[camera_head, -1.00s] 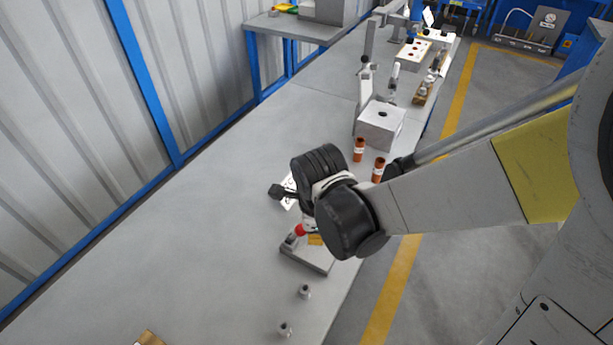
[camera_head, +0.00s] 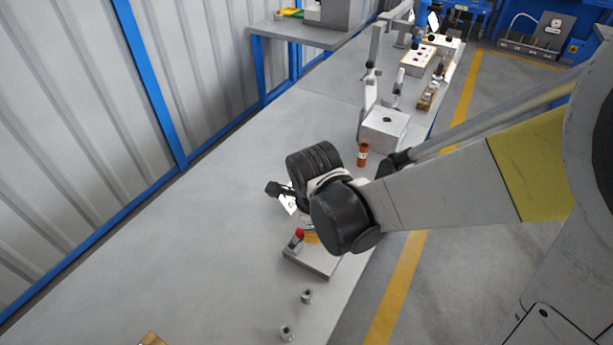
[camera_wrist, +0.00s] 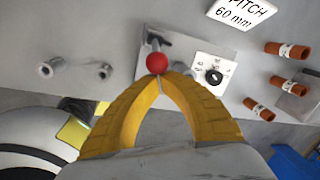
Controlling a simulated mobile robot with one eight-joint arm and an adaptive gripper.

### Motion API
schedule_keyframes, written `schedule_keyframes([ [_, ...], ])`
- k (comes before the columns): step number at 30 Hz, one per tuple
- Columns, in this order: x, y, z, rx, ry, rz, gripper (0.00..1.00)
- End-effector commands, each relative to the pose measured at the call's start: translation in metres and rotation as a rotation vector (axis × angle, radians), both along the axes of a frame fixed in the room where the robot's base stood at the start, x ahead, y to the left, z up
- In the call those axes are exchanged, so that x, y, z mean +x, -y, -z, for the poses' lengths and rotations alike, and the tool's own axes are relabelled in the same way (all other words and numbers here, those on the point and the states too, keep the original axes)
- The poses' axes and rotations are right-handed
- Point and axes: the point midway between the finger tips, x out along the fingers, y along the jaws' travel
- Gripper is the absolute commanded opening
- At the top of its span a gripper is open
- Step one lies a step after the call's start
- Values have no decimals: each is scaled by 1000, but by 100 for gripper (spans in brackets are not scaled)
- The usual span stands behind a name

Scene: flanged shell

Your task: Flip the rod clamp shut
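The rod clamp shows as a grey base plate (camera_head: 312,262) with a red ball knob (camera_head: 299,233), near the table's right edge in the head view. In the wrist view the red knob (camera_wrist: 157,62) sits right at the tips of my gripper (camera_wrist: 160,78). The two yellow fingers converge, and their tips meet just below the knob in the picture. I cannot tell whether they touch it. A grey metal part of the clamp (camera_wrist: 152,38) shows behind the knob. My wrist and fingers hide much of the clamp, including any rod in it.
Two small grey posts (camera_head: 306,296) (camera_head: 286,333) stand in front of the clamp. A white plate with a black dial (camera_wrist: 213,76) lies beside it. Orange-brown tubes (camera_wrist: 287,50) and a grey block (camera_head: 384,128) stand farther along the table.

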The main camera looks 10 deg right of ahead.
Motion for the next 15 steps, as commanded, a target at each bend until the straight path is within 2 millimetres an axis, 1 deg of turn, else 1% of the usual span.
schedule_keyframes([
  [2,3,-4,-3,0,-1,-2,0],
  [7,11,-15,-9,-111,-86,-4,0],
  [15,24,-31,-15,-108,-85,-1,0],
])
